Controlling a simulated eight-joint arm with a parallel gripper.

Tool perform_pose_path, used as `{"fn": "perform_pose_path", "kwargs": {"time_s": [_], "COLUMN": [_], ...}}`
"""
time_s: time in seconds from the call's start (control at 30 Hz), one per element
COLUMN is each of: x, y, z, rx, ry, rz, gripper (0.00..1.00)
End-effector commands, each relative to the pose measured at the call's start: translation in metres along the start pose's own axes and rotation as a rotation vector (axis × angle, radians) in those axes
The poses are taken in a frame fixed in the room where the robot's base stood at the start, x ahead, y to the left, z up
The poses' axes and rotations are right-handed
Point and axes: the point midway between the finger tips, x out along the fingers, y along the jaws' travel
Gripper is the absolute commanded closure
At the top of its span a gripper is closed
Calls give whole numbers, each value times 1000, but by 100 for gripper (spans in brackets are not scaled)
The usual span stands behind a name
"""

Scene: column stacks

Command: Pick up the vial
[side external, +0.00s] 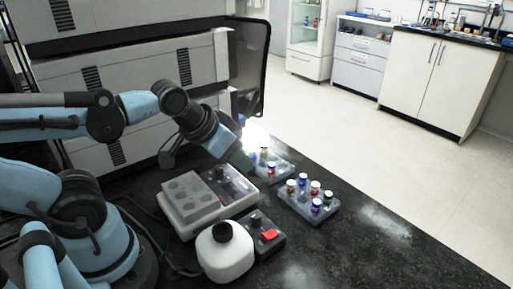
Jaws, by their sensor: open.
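Several small vials with coloured caps stand upright in two grey trays on the dark counter. The back tray (286,166) holds a few, among them a red one (271,170) and a yellow-capped one (264,152). The front tray (300,210) holds several, including a red-and-white one (314,188), a purple one (316,207) and a dark-capped one (328,197). My gripper (243,160) points down to the right, at the left edge of the back tray. It is open with no vial visible in it; its fingertips are small and blurred by bright glare.
A grey device with round wells (183,203) sits left of the trays. A white bottle with a black cap (225,255) and a black box with a red switch (268,236) stand in front. The counter's right part is clear. A dark panel stands behind.

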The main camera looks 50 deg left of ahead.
Motion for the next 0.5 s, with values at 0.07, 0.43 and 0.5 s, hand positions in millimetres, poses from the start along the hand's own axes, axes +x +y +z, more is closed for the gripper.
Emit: {"fn": "perform_pose_path", "kwargs": {"time_s": [0.07, 0.43, 0.5], "x": [0, 0, 0], "y": [0, 1, 2], "z": [0, -3, -9], "rx": [0, 12, 38], "ry": [0, -7, -19], "rz": [0, 4, 13], "gripper": [62, 65, 65]}}
